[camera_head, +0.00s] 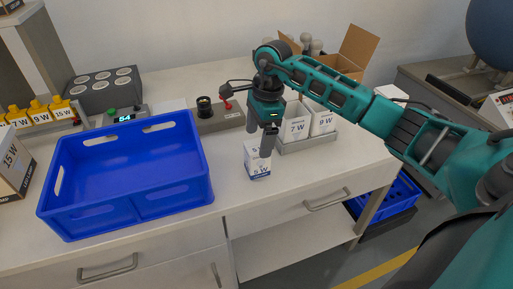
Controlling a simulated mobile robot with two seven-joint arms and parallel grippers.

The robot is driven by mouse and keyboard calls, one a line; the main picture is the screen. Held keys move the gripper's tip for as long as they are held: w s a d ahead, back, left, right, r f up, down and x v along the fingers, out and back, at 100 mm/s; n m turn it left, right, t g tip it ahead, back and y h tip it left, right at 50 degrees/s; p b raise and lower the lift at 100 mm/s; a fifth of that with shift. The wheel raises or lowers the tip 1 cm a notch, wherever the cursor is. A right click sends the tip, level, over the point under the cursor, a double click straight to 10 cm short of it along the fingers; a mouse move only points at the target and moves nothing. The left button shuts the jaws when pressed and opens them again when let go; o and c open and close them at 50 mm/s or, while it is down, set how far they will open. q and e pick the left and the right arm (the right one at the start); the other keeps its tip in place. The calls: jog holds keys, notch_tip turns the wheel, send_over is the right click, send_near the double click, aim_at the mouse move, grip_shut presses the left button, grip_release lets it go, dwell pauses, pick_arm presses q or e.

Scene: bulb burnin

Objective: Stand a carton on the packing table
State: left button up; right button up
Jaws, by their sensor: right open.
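A small white carton (257,168) with a blue base band and a "5 W" label stands upright on the white packing table (290,195), near its front edge. My right gripper (260,142) points down right over the carton, open, with its fingers at the carton's top. One finger covers part of the carton's upper right side. I cannot tell whether the fingers touch it. My left gripper is not in view.
A blue crate (207,180), empty, stands left of the carton. A grey tray (300,146) holds white "7 W" and "9 W" cartons behind it. A tester (222,120) with a red lever, a grey socket block (103,97) and an open cardboard box (355,50) stand farther back.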

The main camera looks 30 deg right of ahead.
jog(key=r, duration=0.4)
jog(key=d+r, duration=0.1)
jog(key=r, duration=0.1)
jog(key=shift+s+r, duration=0.15)
jog(key=shift+r, duration=0.15)
